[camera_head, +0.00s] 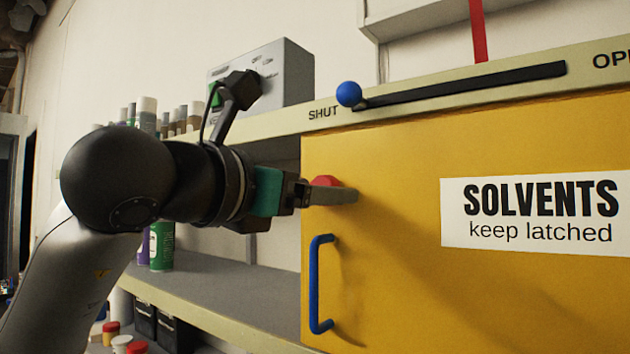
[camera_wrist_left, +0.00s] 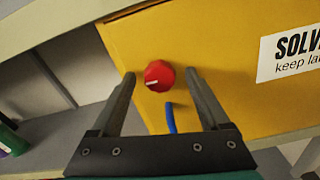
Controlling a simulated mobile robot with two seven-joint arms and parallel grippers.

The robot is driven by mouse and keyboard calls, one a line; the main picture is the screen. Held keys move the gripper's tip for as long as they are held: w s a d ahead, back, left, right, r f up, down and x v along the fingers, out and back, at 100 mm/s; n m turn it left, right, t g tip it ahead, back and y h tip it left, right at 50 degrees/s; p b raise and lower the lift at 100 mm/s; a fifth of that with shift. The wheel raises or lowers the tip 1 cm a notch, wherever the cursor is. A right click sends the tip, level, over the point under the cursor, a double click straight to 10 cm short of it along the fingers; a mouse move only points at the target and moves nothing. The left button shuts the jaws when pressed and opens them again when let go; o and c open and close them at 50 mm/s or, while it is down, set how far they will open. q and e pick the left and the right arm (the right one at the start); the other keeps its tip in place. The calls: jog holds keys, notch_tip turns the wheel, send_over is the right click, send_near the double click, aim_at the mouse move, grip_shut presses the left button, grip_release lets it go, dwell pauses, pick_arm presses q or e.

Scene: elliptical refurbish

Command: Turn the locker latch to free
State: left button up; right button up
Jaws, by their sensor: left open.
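The locker latch is a red round knob (camera_wrist_left: 159,75) with a white mark, on the yellow locker door (camera_wrist_left: 215,60). In the wrist view the mark points left. In the head view the knob (camera_head: 325,181) is partly hidden behind a finger. My left gripper (camera_head: 335,195) is at the door's left edge. In the wrist view the gripper (camera_wrist_left: 160,77) is open, with one finger on each side of the knob and gaps showing on both sides. Whether the fingertips reach the knob's depth is unclear. My right gripper is not in view.
A blue handle (camera_head: 316,285) is below the knob. A blue ball (camera_head: 349,94) sits at the SHUT end of a dark slot (camera_head: 460,85) above the door. Spray cans (camera_head: 162,246) and a grey box (camera_head: 284,75) are near my left arm. The door carries a SOLVENTS sign (camera_head: 535,212).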

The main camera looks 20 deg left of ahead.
pick_arm(q)
grip_shut()
dwell(0.7)
